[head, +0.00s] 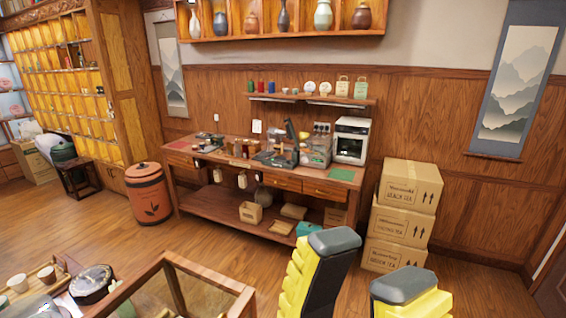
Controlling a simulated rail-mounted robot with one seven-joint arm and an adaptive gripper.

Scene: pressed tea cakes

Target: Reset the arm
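My gripper (370,280) shows at the bottom edge of the head view, right of the middle. Its two fingers look yellow with dark grey tips, and the left finger has a ribbed side. The fingers stand apart with nothing between the tips. The rest of my gripper and arm is out of frame below.
A wooden workbench (215,198) with tools and machines stands against the far wall. Stacked cartons (405,185) stand to its right, and an orange-brown barrel (148,195) to its left. A glass-topped wooden case (235,290) is close at the bottom. Open floor (225,245) lies between.

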